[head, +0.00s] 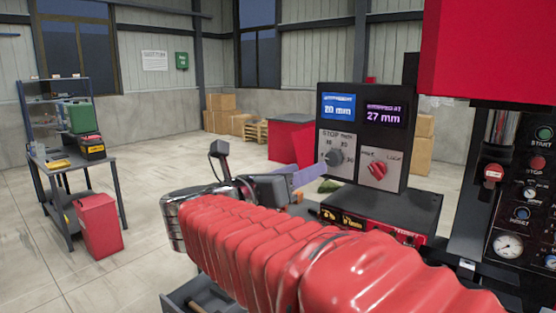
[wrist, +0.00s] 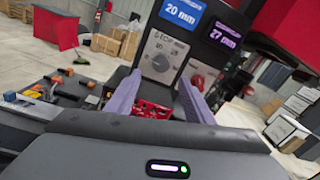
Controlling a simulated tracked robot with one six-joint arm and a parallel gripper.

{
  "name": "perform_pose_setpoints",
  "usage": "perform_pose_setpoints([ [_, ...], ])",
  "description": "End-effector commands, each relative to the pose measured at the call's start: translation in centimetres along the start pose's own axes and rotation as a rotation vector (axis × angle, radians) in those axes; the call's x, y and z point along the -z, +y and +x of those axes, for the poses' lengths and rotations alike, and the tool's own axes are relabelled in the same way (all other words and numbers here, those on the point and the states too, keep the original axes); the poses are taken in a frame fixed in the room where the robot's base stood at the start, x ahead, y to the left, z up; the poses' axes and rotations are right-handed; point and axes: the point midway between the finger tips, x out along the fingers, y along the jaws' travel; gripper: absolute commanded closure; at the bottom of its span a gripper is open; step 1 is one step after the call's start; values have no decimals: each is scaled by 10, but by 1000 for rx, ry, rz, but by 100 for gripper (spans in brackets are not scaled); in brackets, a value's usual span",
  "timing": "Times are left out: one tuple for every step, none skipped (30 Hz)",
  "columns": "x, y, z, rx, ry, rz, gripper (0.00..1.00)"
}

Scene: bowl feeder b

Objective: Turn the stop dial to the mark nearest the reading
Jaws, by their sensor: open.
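The stop dial (head: 334,158) is a round grey knob on a light plate marked STOP, on a dark upright panel (head: 395,100). It also shows in the wrist view (wrist: 160,62). Its surrounding numbers and pointer are too small to read surely. Above it, a blue display (head: 343,106) reads 20 mm and a purple display (head: 384,115) reads 27 mm. My gripper (wrist: 159,77) is open and empty, its two lavender fingers spread in front of and below the dial. In the head view one finger (head: 308,176) shows left of the dial, apart from it.
A red knob (head: 377,170) marked LOCK on one side sits right of the dial. A control column with buttons and a gauge (head: 508,245) stands at the right, below a red housing (head: 480,50). A shelf bench (head: 60,165) and red bin (head: 99,225) stand left; the floor between is clear.

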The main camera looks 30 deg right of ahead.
Motion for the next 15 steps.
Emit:
perform_pose_setpoints([
  [0, -1, 6, 3, 1, 0, 52],
  [0, -1, 10, 4, 1, -1, 52],
  [0, -1, 14, 3, 1, -1, 52],
  [0, -1, 17, 3, 0, -1, 52],
  [0, -1, 20, 4, 0, -1, 52],
  [0, -1, 25, 3, 0, -1, 52],
  [0, 0, 28, 3, 0, -1, 52],
  [0, -1, 32, 4, 0, -1, 52],
  [0, -1, 36, 3, 0, 0, 52],
  [0, -1, 40, 3, 0, 0, 52],
  [0, -1, 43, 4, 1, 0, 52],
  [0, -1, 48, 3, 1, -1, 52],
  [0, -1, 51, 3, 1, -1, 52],
  [0, -1, 55, 3, 1, -1, 52],
  [0, -1, 60, 3, 1, -2, 52],
])
